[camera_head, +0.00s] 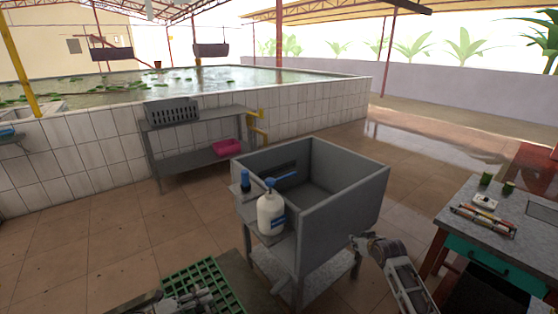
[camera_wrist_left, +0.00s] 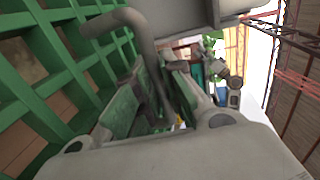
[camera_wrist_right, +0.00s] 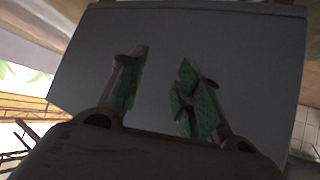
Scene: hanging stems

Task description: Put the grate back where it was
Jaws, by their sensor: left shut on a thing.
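The green grate (camera_head: 205,272) shows at the bottom of the head view, cut off by the frame edge. Its green bars (camera_wrist_left: 70,70) fill the left of the left wrist view, close beside my gripper. My left gripper (camera_head: 198,299) is at the grate's near side. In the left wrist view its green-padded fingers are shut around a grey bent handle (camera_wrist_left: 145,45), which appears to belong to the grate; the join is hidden. My right gripper (camera_head: 362,242) is open and empty, beside the grey sink (camera_head: 340,215), whose wall (camera_wrist_right: 165,45) lies ahead of it in the right wrist view.
A white pump bottle (camera_head: 270,213) and a blue-topped bottle (camera_head: 245,181) stand on the sink's side shelf. A bench with a grey crate (camera_head: 171,112) and a pink tub (camera_head: 227,148) stands by the tiled pond. A worktable (camera_head: 465,228) is at right. Tiled floor is clear at left.

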